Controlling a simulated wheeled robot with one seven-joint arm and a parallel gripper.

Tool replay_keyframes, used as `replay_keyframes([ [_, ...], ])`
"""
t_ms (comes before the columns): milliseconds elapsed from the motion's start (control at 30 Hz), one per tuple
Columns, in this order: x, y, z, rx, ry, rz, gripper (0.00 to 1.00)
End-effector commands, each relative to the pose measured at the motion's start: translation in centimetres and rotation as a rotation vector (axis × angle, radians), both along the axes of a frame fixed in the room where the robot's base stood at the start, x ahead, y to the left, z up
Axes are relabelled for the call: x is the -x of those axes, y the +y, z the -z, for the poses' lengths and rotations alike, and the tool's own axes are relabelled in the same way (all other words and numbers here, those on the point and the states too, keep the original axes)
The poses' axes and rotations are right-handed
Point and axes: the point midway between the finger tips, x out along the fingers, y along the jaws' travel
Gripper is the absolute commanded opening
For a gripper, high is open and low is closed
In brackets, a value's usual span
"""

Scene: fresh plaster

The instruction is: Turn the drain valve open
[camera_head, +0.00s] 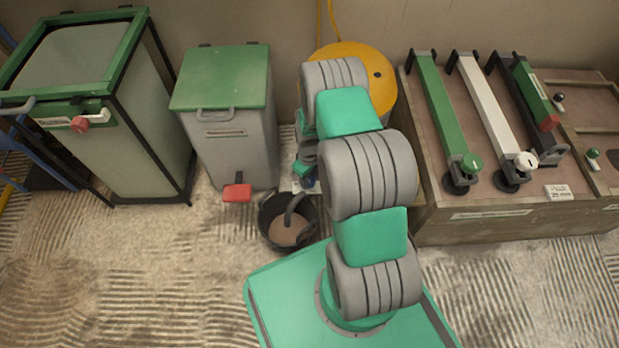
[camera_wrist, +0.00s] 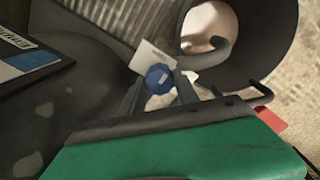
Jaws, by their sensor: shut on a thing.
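The drain valve shows as a small blue knob (camera_wrist: 160,78) with a pale mark on its face, in the middle of the wrist view. My gripper (camera_wrist: 159,90) has a finger on each side of the knob and is shut on it. In the head view my arm hides most of the valve; a small bit of blue shows beside my gripper (camera_head: 304,175). A pale tag or plate (camera_wrist: 150,56) lies just behind the knob. I cannot tell how far the knob is turned.
A black bucket (camera_head: 265,222) stands on the floor close by the gripper; its rim also fills the wrist view's upper right (camera_wrist: 284,30). An orange drum (camera_head: 383,90) is behind my arm. A green-lidded bin (camera_head: 226,140) stands left, a wooden bench (camera_head: 490,228) right.

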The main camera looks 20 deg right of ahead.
Motion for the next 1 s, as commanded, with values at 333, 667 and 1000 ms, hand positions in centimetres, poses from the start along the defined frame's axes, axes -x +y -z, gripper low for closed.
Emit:
replay_keyframes([
  [333, 0.3, 0.0, 0.1, -0.001, 0.008, 0.0, 0.42],
  [667, 0.1, 0.0, 0.0, 0.0, 0.002, 0.0, 0.59],
  [1000, 0.0, 0.0, -4.0, 0.001, -0.001, 0.001, 0.59],
])
